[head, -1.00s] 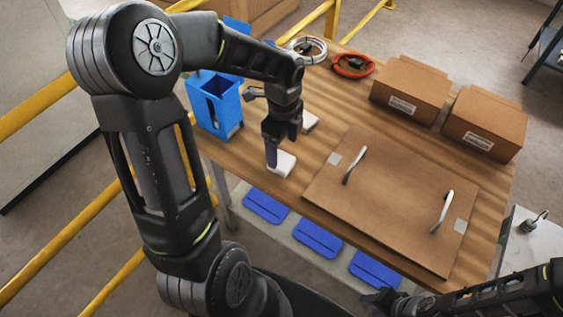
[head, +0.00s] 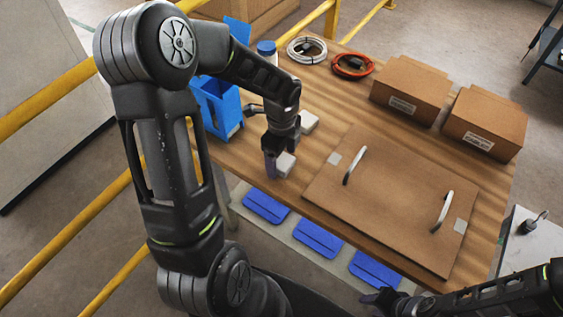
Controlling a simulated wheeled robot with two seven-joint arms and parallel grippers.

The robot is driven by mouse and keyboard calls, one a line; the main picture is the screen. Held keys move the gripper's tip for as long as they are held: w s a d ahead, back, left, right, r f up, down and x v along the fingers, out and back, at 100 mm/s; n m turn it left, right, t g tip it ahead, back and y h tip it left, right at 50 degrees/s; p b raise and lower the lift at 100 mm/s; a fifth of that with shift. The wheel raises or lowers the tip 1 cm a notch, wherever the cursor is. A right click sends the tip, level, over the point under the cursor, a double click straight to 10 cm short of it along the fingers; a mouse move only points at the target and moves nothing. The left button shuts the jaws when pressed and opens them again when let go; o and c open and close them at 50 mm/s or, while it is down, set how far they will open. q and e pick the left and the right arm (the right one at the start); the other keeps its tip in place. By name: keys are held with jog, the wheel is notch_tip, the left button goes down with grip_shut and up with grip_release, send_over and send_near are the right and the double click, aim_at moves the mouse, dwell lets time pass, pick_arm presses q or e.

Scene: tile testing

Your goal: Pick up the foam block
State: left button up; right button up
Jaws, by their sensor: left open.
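A pale foam block (head: 286,165) is at the near left edge of the wooden table, beside my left gripper. A second pale block (head: 308,122) sits farther back, partly behind my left wrist. My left gripper (head: 280,157) points down and is open, with one finger along the left side of the near block. The other finger is mostly hidden, so I cannot tell whether the jaws straddle the block. My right gripper (head: 381,299) is at the bottom, in front of the table; its jaw state is unclear.
A brown board (head: 390,200) with two handles covers the table's front right. Two cardboard boxes (head: 410,90) and coiled white (head: 307,50) and orange (head: 352,66) cables stand behind. A blue bin (head: 217,106) and blue-capped bottle (head: 266,52) are left. Blue pads (head: 318,241) lie below the front edge.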

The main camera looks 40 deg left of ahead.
aim_at(281, 160)
pick_arm(q)
jog(key=c, duration=1.4)
notch_tip(281, 160, up, 10)
jog(key=shift+p, duration=0.3)
dwell(0.4)
